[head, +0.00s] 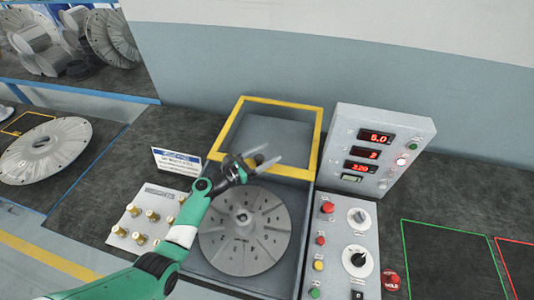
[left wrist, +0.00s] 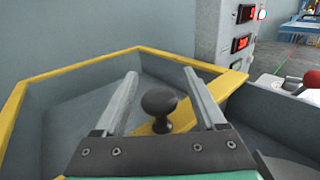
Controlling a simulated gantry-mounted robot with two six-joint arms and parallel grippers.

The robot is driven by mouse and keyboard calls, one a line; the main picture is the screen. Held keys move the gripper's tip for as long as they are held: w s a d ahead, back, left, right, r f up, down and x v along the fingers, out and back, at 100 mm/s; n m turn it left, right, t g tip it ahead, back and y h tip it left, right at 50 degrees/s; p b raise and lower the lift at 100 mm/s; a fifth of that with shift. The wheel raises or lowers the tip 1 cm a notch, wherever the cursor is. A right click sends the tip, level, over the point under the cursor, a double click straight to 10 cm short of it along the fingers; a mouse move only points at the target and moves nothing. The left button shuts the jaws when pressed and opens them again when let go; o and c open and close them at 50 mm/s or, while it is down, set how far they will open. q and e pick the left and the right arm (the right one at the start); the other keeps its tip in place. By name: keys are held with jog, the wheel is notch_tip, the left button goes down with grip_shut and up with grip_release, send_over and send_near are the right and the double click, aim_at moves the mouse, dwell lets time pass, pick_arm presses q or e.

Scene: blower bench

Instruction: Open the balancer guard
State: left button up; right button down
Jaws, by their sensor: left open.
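The balancer guard is a yellow-edged frame (head: 316,132) behind the grey slotted disc (head: 243,232) in the head view. The disc shows uncovered in front of it; I cannot tell the guard's exact tilt. The guard's yellow rim (left wrist: 70,68) also fills much of the left wrist view. A black knob (left wrist: 158,103) sits on its yellow bar. My left gripper (head: 266,161) is at the guard's near edge, open, with a finger on each side of the knob and gaps showing. In the head view the gripper hides the knob. My right gripper is not in view.
A control panel (head: 342,245) with knobs, and a display box (head: 378,150), stand right of the disc. A plate with brass fittings (head: 150,215) and a small sign (head: 177,161) are left. A red button (head: 390,280) is at front right. Bench within the green outline (head: 450,262) is clear.

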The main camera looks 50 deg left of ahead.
pick_arm(q)
jog(key=s+p, duration=0.2)
jog(key=s, duration=0.9)
jog(key=shift+s+a+p, duration=0.2)
jog(key=shift+a+p, duration=0.15)
jog(key=shift+p, duration=0.05)
